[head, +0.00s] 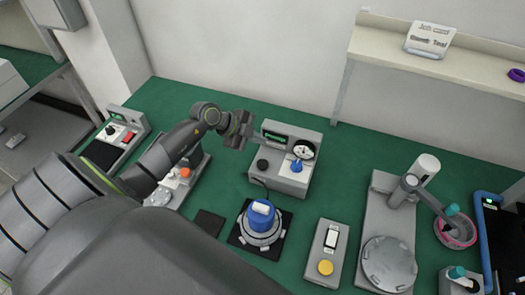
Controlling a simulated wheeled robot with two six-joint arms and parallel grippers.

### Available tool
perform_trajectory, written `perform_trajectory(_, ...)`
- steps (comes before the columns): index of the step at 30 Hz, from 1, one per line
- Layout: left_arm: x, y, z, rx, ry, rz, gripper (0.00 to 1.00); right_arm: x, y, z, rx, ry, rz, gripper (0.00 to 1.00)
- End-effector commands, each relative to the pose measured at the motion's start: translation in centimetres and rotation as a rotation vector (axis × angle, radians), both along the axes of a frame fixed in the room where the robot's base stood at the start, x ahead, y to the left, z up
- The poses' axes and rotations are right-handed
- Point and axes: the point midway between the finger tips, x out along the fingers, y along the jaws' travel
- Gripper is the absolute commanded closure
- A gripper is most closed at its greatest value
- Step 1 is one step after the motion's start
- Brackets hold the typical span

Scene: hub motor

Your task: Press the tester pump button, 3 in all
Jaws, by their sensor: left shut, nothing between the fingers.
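The tester (285,182) is a grey box at the back middle of the green bench, with a green-lit display (275,137) and a round white gauge (303,149). A black round button or knob (262,164) sits at its left and a blue one (297,166) at its right. I cannot tell which is the pump button. My left gripper (249,134) is shut and empty, just left of the display and above and behind the black knob. It looks apart from both knobs. My right gripper is out of view.
A silver motor with a blue top (262,213) stands on a black mat before the tester. A grey switch box with a yellow button (325,267) is to its right. A grey stand (388,215) is further right. A shelf (440,68) runs along the back wall.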

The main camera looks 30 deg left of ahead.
Motion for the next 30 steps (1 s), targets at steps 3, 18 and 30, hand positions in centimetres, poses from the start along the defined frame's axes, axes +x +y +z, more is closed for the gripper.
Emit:
perform_trajectory(3,0.0,0.0,-0.9,0.001,0.000,-0.001,1.00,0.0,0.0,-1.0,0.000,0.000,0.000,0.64)
perform_trajectory(18,0.0,0.0,-5.9,0.002,0.000,-0.001,1.00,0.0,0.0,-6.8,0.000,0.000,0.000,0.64)
perform_trajectory(30,0.0,0.0,-8.6,0.001,0.000,-0.001,1.00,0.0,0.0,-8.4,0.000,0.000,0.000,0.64)
